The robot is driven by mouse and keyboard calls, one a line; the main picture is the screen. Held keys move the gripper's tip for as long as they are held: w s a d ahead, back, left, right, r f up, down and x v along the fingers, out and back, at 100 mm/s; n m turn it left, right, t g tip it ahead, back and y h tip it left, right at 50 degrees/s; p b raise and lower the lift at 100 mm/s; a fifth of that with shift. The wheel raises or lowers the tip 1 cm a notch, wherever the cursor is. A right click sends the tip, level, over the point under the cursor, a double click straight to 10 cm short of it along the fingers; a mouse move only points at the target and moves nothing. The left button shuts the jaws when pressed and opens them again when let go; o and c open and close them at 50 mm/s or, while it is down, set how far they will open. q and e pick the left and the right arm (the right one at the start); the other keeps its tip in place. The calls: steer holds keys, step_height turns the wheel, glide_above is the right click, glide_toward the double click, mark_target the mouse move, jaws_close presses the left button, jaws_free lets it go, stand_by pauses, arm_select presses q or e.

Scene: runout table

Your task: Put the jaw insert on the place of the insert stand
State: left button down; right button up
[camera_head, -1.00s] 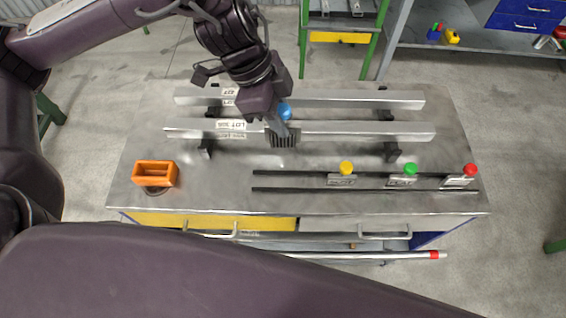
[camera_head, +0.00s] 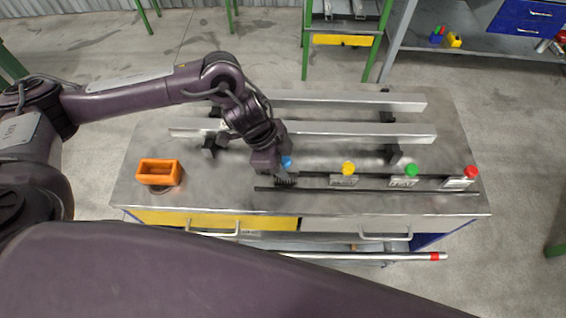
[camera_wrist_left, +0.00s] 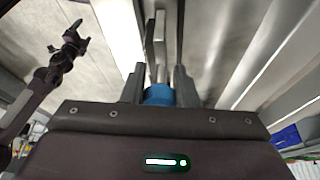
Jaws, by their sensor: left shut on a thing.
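The jaw insert (camera_head: 285,182) is a dark, ridged piece with a blue knob (camera_head: 286,161). My left gripper (camera_head: 284,172) is shut on it and points down at the left end of the insert stand. The wrist view shows the blue knob (camera_wrist_left: 160,95) between the fingers. The insert stand looks like two thin dark rails (camera_head: 420,191) along the table's front, with other inserts under yellow (camera_head: 348,168), green (camera_head: 411,170) and red (camera_head: 471,172) knobs to the right. I cannot tell whether the held insert touches the stand.
Two long metal bars (camera_head: 370,130) lie on dark supports behind the stand. An orange box (camera_head: 158,172) stands at the table's left. The tabletop (camera_head: 220,194) between box and stand is bare. A rod with a red tip (camera_head: 435,257) runs along the front.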

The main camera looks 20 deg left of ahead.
arm_select(q)
steer(key=shift+f, duration=0.35)
steer(key=shift+f, duration=0.1)
steer(key=c, duration=1.1)
jaws_free()
steer(key=shift+f, duration=0.1)
steer(key=shift+r, duration=0.3)
steer(key=shift+a+r, duration=0.15)
steer(key=shift+r, duration=0.15)
steer(key=shift+b+v, duration=1.25)
steer(key=shift+v, duration=4.35)
